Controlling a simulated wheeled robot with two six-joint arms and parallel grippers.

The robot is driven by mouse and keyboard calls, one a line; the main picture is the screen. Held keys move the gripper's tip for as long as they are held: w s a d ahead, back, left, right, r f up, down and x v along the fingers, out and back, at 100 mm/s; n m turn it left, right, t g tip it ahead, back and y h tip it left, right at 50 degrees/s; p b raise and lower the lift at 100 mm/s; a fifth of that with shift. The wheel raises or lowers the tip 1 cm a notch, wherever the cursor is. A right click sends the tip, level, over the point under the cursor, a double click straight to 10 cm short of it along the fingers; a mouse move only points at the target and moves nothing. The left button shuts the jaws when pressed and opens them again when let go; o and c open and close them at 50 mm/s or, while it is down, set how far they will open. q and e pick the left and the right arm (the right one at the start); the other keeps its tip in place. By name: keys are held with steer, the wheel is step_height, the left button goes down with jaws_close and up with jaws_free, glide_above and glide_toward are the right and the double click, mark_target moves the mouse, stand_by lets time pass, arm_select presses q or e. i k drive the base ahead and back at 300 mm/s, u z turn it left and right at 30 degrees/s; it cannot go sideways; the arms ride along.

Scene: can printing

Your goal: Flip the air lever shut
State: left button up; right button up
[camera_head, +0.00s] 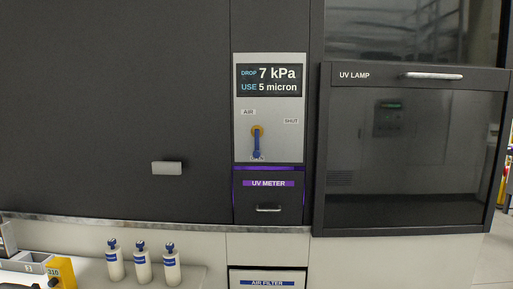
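The air lever (257,143) is a blue handle on a round yellow hub, on a light grey panel (282,146) in the middle of the camera_head view. The handle points straight down, over a small label that it partly hides. An "AIR" label (248,112) is above the hub, and a "SHUT" label (291,121) is to its upper right. Neither of my grippers shows in this view.
Above the lever a display (269,80) reads "DROP 7 kPa, USE 5 micron". Below are a UV METER drawer (268,196) and an AIR FILTER drawer (267,282). A UV LAMP door (413,150) is at right. Several white bottles (143,265) stand at lower left.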

mark_target(256, 153)
steer(key=u, duration=0.35)
steer(key=i, duration=1.05)
steer(key=z, duration=0.4)
